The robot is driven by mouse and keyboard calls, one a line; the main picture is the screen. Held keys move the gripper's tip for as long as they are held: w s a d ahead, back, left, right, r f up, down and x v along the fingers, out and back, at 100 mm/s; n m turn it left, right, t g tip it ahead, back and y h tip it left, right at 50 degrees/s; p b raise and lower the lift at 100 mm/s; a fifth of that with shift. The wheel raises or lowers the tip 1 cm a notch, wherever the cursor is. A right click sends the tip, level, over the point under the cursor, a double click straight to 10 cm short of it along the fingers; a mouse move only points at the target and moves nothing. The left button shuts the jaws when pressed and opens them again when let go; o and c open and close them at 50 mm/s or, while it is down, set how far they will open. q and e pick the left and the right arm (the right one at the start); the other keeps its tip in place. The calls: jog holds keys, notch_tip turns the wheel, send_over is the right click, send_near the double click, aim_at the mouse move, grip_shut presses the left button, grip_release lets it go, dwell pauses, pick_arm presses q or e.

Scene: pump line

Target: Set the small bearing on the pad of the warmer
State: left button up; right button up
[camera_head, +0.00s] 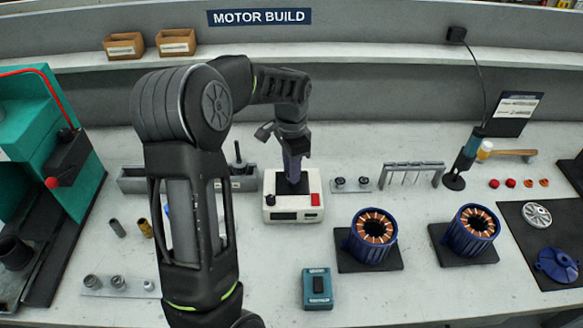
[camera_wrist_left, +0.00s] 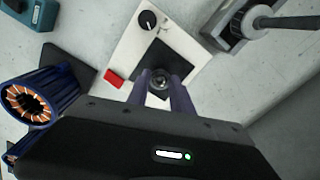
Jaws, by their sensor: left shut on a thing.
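The warmer (camera_head: 280,213) is a white box with a dark pad, a black knob and a red switch, standing mid-bench in the head view. My left gripper (camera_head: 292,182) points down over the pad. In the left wrist view, the gripper (camera_wrist_left: 160,86) is shut on the small bearing (camera_wrist_left: 160,80), a small metal ring between its fingertips. The bearing is over the dark pad (camera_wrist_left: 157,58) of the warmer. I cannot tell whether it touches the pad. In the head view the fingers hide the bearing. My right gripper is not in view.
Two blue motor stators (camera_head: 373,228) on dark mats stand right of the warmer. A teal box (camera_head: 317,289) lies in front. A grey tray (camera_head: 133,180) with an upright rod is behind left. A small plate with two bearings (camera_head: 352,184) sits just right of the warmer.

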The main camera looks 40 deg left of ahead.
pick_arm(q)
jog(key=shift+f, duration=0.25)
dwell(0.4)
jog(key=o, duration=1.1)
jog(key=shift+c, duration=0.2)
jog(key=shift+o, duration=0.6)
jog(key=shift+o, duration=0.6)
jog(key=shift+r+p, duration=2.1)
jog(key=shift+r, duration=1)
